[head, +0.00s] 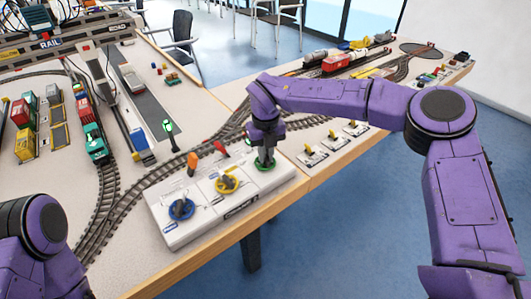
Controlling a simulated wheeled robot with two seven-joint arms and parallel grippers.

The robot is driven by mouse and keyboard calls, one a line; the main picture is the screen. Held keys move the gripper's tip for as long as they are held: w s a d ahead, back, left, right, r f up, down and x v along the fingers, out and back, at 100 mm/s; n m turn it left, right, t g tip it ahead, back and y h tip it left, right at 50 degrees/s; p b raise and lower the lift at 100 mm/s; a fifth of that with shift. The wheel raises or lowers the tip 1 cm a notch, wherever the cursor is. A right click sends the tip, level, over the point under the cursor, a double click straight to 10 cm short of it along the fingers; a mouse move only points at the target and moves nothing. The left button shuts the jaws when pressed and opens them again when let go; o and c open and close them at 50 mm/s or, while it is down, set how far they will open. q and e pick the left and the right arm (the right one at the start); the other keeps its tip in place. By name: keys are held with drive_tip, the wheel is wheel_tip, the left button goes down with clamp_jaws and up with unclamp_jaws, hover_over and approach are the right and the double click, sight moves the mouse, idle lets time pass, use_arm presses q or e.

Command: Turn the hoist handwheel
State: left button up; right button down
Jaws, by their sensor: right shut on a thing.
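A white control panel (192,232) sits at the table's front edge with a row of handwheels: a blue one (181,209), a yellow one (227,184) and a green one (266,167). The labels are too small to read, so I cannot tell by text which is the hoist handwheel. My right gripper (264,155) points down over the green handwheel and is shut on its middle, hiding part of it. My left arm shows at the lower left, but its gripper is out of view.
Model railway tracks curve past the panel. A teal locomotive (95,143) stands on the left track. A lamp post (169,132) stands near the middle. Several white switch levers (312,156) line the right edge.

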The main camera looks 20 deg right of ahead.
drive_tip(key=c, duration=1.2)
unclamp_jaws()
drive_tip(key=shift+o, duration=0.2)
drive_tip(key=shift+r, duration=0.1)
wheel_tip(320, 180, up, 10)
drive_tip(key=shift+r, duration=0.25)
